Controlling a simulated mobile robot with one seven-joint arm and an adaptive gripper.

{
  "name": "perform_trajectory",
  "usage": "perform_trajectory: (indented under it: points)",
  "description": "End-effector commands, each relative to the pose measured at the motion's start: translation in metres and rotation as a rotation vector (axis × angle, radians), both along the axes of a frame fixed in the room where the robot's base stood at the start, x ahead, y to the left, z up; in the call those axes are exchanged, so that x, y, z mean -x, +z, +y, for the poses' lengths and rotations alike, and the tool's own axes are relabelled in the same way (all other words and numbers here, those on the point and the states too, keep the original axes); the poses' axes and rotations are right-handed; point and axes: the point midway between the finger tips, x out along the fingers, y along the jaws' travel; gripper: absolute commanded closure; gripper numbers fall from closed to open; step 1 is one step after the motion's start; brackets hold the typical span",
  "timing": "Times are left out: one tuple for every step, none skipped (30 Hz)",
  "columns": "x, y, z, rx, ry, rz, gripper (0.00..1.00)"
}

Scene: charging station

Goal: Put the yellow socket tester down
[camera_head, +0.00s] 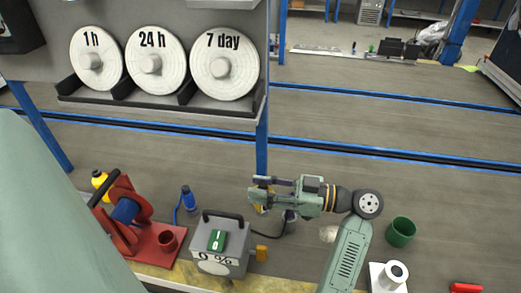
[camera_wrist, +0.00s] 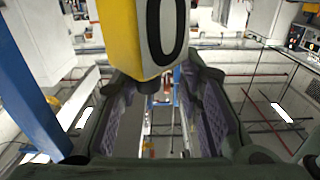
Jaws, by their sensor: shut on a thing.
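My gripper (camera_head: 262,192) is stretched out to the left above the work surface, just right of the grey box's top. In the wrist view the gripper (camera_wrist: 158,110) shows two dark fingers with purple pads.
The grey box (camera_head: 234,262) marked 0 % has a green switch (camera_head: 217,240) and a yellow-orange piece (camera_head: 262,253) at its right. A red stand (camera_head: 125,215) and blue bottle (camera_head: 188,198) are left. A green cup (camera_head: 401,232) and white ring (camera_head: 396,273) are right.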

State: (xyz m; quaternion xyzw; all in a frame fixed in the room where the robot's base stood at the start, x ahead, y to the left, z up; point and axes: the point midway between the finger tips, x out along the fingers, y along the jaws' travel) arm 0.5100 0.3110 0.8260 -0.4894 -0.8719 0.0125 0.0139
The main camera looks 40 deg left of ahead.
Motion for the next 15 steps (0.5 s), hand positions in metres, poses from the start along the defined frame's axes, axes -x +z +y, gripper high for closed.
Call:
perform_trajectory:
  points:
    - [0.002,-0.005,0.0,0.001,0.003,0.003,1.0]
    - [0.002,-0.01,0.0,0.002,0.004,0.005,1.0]
    - [0.003,-0.017,0.0,0.001,0.005,0.006,1.0]
    - [0.003,-0.023,0.0,0.002,0.005,0.008,1.0]
    - [0.003,-0.029,0.0,0.002,0.005,0.008,1.0]
    - [0.003,-0.04,0.0,0.003,0.003,0.01,1.0]
    - [0.003,-0.047,0.0,0.003,0.003,0.01,1.0]
    - [0.003,-0.056,0.0,0.003,0.004,0.01,1.0]
    - [0.003,-0.066,0.0,0.003,0.004,0.01,1.0]
    - [0.003,-0.075,0.0,0.003,0.004,0.01,1.0]
    - [0.004,-0.083,0.0,0.003,0.004,0.01,1.0]
    - [0.003,-0.093,0.0,0.002,0.004,0.008,1.0]
    - [0.003,-0.1,0.0,0.002,0.004,0.008,1.0]
    - [0.003,-0.107,0.0,0.002,0.004,0.008,1.0]
    - [0.003,-0.115,0.0,0.003,0.003,0.007,1.0]
